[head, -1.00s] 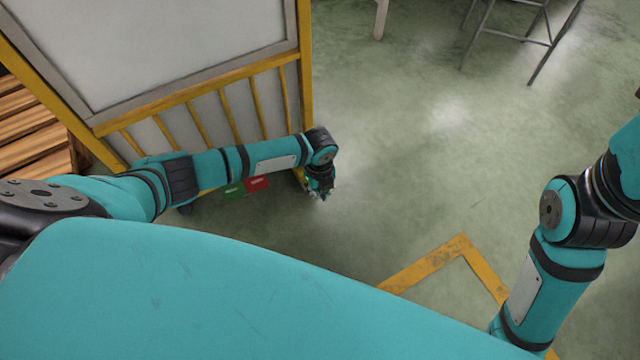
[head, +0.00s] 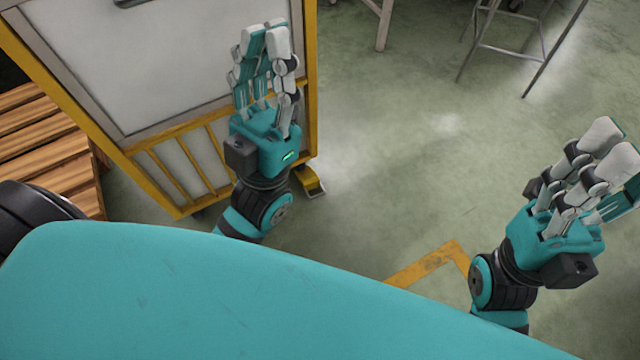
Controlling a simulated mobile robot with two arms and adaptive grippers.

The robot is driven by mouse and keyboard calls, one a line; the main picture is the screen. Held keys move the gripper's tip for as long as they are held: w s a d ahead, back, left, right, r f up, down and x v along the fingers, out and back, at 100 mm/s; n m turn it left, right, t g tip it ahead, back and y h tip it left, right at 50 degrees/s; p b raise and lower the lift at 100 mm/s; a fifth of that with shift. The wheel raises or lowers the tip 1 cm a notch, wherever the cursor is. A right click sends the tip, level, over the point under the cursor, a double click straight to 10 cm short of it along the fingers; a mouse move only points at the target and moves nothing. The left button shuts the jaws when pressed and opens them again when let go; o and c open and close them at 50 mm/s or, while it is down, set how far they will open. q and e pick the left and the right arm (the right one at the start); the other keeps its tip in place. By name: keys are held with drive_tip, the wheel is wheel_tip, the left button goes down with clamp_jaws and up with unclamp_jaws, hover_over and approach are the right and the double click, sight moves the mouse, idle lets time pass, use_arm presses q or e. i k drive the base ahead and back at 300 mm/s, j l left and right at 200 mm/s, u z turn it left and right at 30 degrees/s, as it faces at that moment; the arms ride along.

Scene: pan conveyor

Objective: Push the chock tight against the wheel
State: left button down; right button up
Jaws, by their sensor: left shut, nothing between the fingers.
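A small yellow and dark piece that looks like the chock (head: 312,181) is on the floor at the lower right corner of the yellow-framed cart (head: 312,90). The wheel cannot be made out, so whether the chock touches it cannot be told. My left gripper (head: 264,40) is raised in front of the cart panel, fingers pointing up, shut and empty. It is up and to the left of the chock in the picture, apart from it. My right gripper (head: 610,152) is raised at the right edge, far from the chock; its opening is unclear.
A wooden slatted stack (head: 45,140) stands left of the cart. Metal-legged furniture (head: 515,45) stands at the top right. Yellow floor tape (head: 430,262) marks a corner. The green floor right of the cart is clear.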

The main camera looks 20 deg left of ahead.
sight(309, 179)
drive_tip(key=i+l+u, duration=0.2)
drive_tip(key=u, duration=0.25)
drive_tip(key=i+l+u, duration=0.15)
drive_tip(key=l+u, duration=0.35)
drive_tip(key=i+l, duration=0.1)
drive_tip(key=l, duration=0.4)
drive_tip(key=i+l+u, duration=0.15)
drive_tip(key=l, duration=0.35)
drive_tip(key=i+l, duration=0.1)
drive_tip(key=l, duration=0.45)
drive_tip(key=j+u, duration=0.05)
